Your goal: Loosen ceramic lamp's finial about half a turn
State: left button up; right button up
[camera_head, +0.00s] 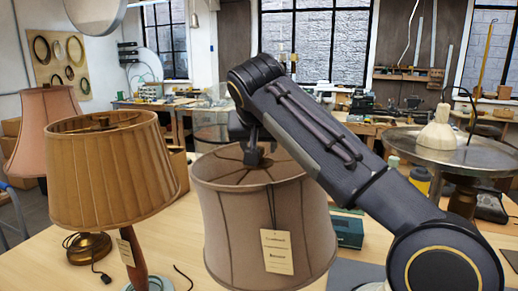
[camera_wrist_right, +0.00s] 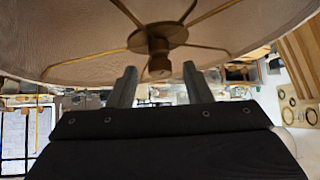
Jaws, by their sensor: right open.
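A lamp with a beige fabric shade (camera_head: 215,215) stands at the table's centre; a paper tag (camera_head: 277,252) hangs on it, and its base is hidden. In the right wrist view its finial (camera_wrist_right: 159,64) is a small bronze knob on a round hub (camera_wrist_right: 158,38) with spokes. My right gripper (camera_wrist_right: 160,86) is open, a finger to either side of the finial, with gaps showing. In the head view my right gripper (camera_head: 250,138) is over the shade's top, pointing down, partly hidden by its own arm. My left gripper is out of view.
A pleated tan lamp (camera_head: 112,175) with a wooden base stands close on the left, a pink-shaded lamp (camera_head: 45,115) behind it. A round metal table (camera_head: 460,160) carries a cream cone-shaped object (camera_head: 437,130) at right. A green box (camera_head: 348,230) lies right of the centre lamp.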

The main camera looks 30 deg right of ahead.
jog(key=shift+x, duration=1.3)
grip_shut()
